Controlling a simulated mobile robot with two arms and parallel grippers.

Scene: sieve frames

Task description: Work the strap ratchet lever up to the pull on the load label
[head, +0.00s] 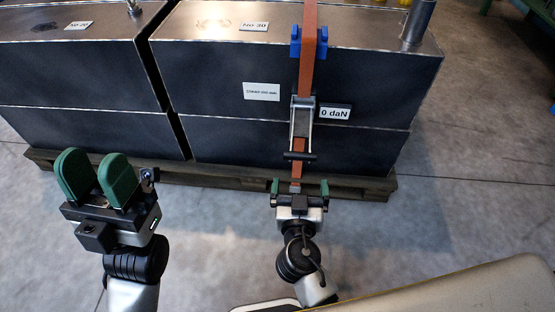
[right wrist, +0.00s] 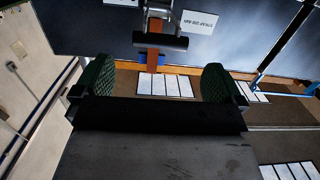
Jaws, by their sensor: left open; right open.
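An orange strap (head: 308,60) runs down the front of the dark boxes. Its silver ratchet (head: 301,118) has a lever with a black crossbar handle (head: 299,156) at the lower end. The handle also shows in the right wrist view (right wrist: 160,40). A load label (head: 335,113) beside the ratchet reads "0 daN". A white card (head: 261,91) to the left has print too small to read surely. My right gripper (head: 299,187) is open, just below the handle and apart from it. My left gripper (head: 98,180) is open and empty, far left of the strap.
Dark metal boxes (head: 220,140) stand stacked on a wooden pallet (head: 225,178). A blue corner protector (head: 295,42) sits under the strap at the top edge. A grey post (head: 417,22) rises at the right. The grey floor (head: 480,160) is clear to the right.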

